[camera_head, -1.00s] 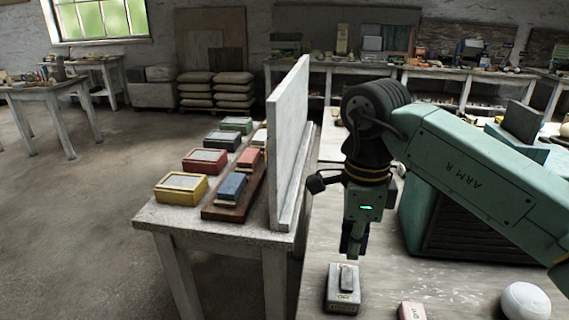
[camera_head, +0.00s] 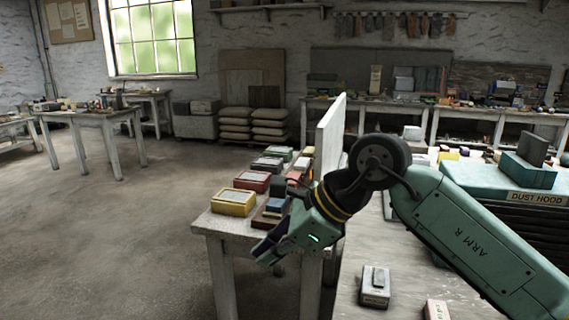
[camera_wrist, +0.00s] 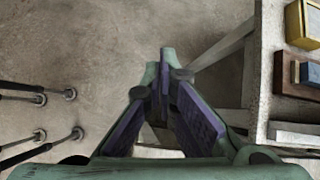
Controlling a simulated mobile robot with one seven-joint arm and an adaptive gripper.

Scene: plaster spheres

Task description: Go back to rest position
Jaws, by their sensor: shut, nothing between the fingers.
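My gripper (camera_head: 264,254) is in front of the side table's near left corner in the head view, tilted down and to the left. In the wrist view my gripper (camera_wrist: 166,58) has its fingertips together with nothing between them. Bare concrete floor lies below the fingers, and the side table (camera_wrist: 262,70) is to their right. My arm (camera_head: 455,235) reaches in from the lower right.
The side table (camera_head: 222,222) carries a yellow box (camera_head: 233,202), a red box (camera_head: 252,181) and other boxes beside an upright white panel (camera_head: 330,138). A grey box (camera_head: 375,287) and a pinkish block (camera_head: 437,310) sit on the near bench (camera_head: 350,262). Open floor (camera_head: 130,235) lies left.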

